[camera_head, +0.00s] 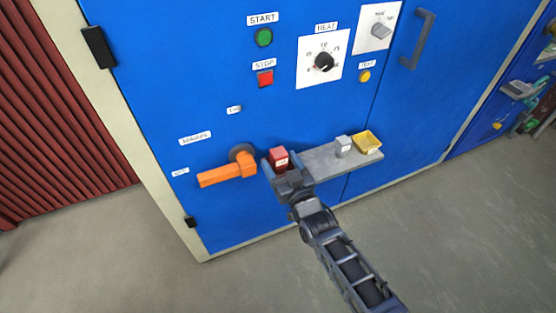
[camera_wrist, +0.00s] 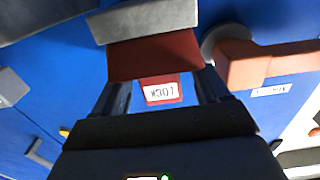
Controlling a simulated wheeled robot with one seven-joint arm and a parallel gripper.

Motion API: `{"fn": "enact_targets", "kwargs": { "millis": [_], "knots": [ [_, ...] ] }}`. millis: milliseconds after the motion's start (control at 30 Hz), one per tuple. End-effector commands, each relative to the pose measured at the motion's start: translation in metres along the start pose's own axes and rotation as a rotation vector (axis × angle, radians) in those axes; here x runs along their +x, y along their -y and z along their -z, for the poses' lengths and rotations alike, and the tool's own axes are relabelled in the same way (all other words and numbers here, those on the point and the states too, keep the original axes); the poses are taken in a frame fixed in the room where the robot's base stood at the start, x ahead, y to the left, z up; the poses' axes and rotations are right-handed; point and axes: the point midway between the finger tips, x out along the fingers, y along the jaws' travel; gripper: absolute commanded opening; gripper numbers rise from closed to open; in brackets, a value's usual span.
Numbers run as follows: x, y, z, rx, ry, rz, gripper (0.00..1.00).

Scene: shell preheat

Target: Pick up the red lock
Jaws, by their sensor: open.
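The red lock (camera_head: 279,156) is at the left end of a grey shelf (camera_head: 325,166) on the blue cabinet front. In the wrist view the red lock (camera_wrist: 150,56) shows a dark red face and a brighter part with a white label. My gripper (camera_head: 281,165) is open, with one finger on each side of the lock. In the wrist view the fingers of my gripper (camera_wrist: 163,90) flank the labelled part. I cannot tell whether either finger touches it. My gripper partly hides the lock's lower part in the head view.
An orange handle (camera_head: 225,172) sticks out close to the left of my gripper. A grey block (camera_head: 343,146) and a yellow tray (camera_head: 367,143) are farther right on the shelf. Buttons and a heat dial (camera_head: 323,62) are above. Open floor lies in front of the cabinet.

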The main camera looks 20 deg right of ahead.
Motion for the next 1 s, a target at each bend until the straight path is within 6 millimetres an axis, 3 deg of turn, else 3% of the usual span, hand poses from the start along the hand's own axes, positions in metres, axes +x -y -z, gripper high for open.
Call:
{"fn": "enact_targets", "kwargs": {
  "millis": [133, 433, 1000],
  "knots": [
    [0.017, 0.001, 0.000, -0.001, 0.000, 0.001, 0.74],
    [0.020, 0.000, 0.000, 0.000, 0.000, 0.001, 0.74],
    [0.020, 0.000, 0.000, 0.000, 0.000, 0.001, 0.21]
  ]
}}
